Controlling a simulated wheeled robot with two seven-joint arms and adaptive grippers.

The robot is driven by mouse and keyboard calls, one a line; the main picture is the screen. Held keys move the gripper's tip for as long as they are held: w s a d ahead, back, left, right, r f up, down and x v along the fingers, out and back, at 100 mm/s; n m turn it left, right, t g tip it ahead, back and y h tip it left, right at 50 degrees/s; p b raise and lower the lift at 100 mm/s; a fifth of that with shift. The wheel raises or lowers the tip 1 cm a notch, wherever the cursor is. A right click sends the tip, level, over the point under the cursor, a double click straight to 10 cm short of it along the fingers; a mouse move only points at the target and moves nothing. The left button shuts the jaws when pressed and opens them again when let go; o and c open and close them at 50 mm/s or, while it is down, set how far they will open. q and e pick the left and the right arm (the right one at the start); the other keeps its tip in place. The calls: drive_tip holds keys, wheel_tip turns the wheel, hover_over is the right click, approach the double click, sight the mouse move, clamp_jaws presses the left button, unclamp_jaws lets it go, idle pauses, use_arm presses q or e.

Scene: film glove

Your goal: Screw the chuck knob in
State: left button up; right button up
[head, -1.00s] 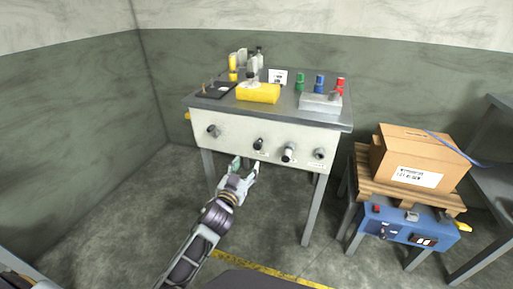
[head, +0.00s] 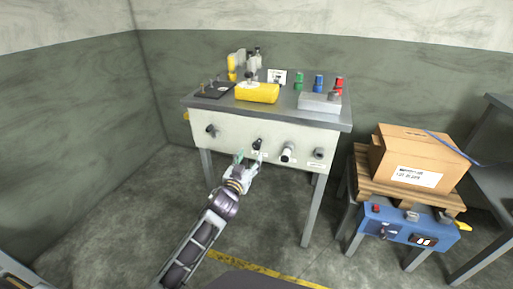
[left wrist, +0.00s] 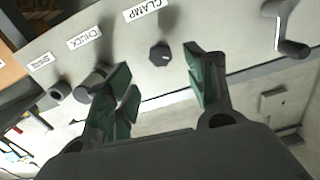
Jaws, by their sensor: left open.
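The chuck knob (head: 288,152) is a stubby grey cylinder with a dark base, third from the left on the white front panel (head: 235,138). It stands out from the panel. In the left wrist view the chuck knob (left wrist: 93,80) shows beside the CHUCK label (left wrist: 84,38), partly hidden behind a finger. My left gripper (head: 249,161) is open and empty, in front of and just below the dark knob (head: 257,144). In the left wrist view that dark knob (left wrist: 160,54), near the CLAMP label (left wrist: 145,9), appears between the open green-padded fingers (left wrist: 163,85). My right gripper is out of view.
A crank (head: 212,131) is left on the panel and another small knob (head: 319,154) right. A yellow block (head: 257,93), a grey box (head: 320,102) and coloured pieces stand on the tabletop (head: 275,107). A cardboard box (head: 415,158) is to the right. Floor in front is free.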

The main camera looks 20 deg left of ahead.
sight(256, 147)
use_arm(q)
drive_tip(key=w, duration=0.3)
drive_tip(key=shift+w+d+b, duration=0.1)
drive_tip(key=shift+w+b, duration=0.5)
drive_tip(key=shift+w, duration=2.25)
drive_tip(key=shift+w+b, duration=0.2)
drive_tip(key=shift+b, duration=0.1)
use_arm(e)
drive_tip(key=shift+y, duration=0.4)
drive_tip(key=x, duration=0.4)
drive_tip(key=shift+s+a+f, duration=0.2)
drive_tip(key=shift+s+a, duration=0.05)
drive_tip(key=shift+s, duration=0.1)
use_arm(q)
drive_tip(key=shift+c, duration=0.3)
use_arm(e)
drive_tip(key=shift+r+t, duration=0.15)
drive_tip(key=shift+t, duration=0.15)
use_arm(q)
drive_tip(key=c, duration=1)
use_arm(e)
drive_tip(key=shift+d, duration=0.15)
